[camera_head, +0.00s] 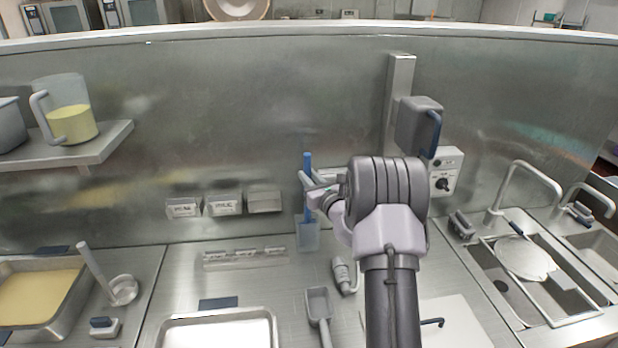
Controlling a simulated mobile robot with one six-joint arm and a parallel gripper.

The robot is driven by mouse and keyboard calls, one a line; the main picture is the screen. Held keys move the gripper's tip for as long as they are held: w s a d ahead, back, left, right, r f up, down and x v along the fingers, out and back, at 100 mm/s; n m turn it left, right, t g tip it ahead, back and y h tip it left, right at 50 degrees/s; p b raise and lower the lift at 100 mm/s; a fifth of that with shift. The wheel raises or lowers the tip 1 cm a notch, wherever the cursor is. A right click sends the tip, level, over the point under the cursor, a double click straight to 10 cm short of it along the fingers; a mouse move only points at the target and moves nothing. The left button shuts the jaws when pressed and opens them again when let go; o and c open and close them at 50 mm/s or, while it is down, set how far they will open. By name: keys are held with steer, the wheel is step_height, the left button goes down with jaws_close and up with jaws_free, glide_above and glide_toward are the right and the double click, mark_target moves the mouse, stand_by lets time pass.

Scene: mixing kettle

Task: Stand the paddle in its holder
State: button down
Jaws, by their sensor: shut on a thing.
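The blue paddle (307,162) stands upright near the back wall. My gripper (309,186) is shut on its shaft, and my wrist and arm come in from the right. The holder, a pale blue see-through cup (307,238), is on the counter at the wall, directly below the paddle. The paddle's lower end meets the holder's top in the picture. I cannot tell whether it is inside the holder or just above or in front of it. The fingers and wrist hide part of the shaft.
Small labelled bins (224,206) hang on the wall to the left. A grey scoop (319,305) and a white nozzle-like tool (345,275) lie in front of the holder. A metal tray (217,316) is front left, a sink (499,286) right. A jug (69,110) stands on a shelf.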

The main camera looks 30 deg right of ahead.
steer(key=shift+f, duration=0.2)
steer(key=c, duration=0.7)
jaws_free()
steer(key=shift+s, duration=0.1)
steer(key=s, duration=0.2)
steer(key=s+b, duration=0.1)
steer(key=s, duration=0.1)
steer(key=s+a+b, duration=0.1)
steer(key=s, duration=0.1)
steer(key=shift+s, duration=0.35)
